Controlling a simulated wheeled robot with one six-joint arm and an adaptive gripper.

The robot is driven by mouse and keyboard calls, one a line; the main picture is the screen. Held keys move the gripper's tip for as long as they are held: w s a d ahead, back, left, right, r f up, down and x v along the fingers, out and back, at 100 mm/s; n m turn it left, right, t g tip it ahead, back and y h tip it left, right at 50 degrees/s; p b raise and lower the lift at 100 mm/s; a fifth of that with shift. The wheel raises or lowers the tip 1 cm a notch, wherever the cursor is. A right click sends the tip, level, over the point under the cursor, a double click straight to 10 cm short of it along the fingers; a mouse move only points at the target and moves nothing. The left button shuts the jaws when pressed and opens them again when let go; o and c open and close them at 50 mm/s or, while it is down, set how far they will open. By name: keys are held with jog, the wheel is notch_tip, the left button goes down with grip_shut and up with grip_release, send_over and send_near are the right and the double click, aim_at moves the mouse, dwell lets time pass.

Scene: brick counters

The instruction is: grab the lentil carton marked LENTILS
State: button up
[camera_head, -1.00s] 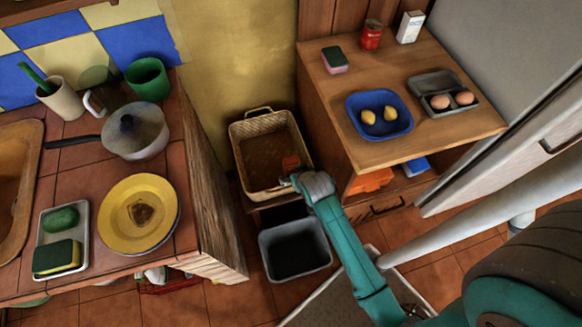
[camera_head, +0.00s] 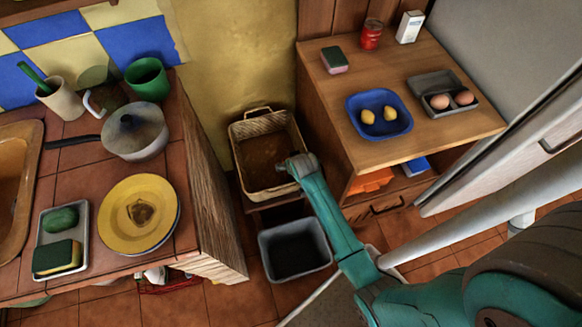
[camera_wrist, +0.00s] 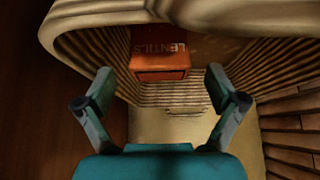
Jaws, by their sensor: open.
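The lentil carton (camera_wrist: 160,50) is a red-orange box with LENTILS upside down on it in the wrist view. It is inside the wicker basket (camera_wrist: 225,30), ahead of my gripper. In the head view my arm hides the carton. My gripper (camera_wrist: 159,84) is open and empty, with its two fingers apart at the basket's mouth and the carton beyond the fingertips, between them in the picture. In the head view my gripper (camera_head: 300,165) is at the right side of the basket (camera_head: 240,131).
A dark grey bin (camera_head: 325,258) stands in front of the basket. A tiled counter (camera_head: 85,150) is on the left. A wooden cabinet (camera_head: 430,150) on the right holds a blue tray (camera_head: 354,101). The grey fridge side (camera_head: 510,45) is at the far right.

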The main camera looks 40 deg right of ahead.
jog(key=shift+x, duration=1.45)
jog(key=c, duration=1.3)
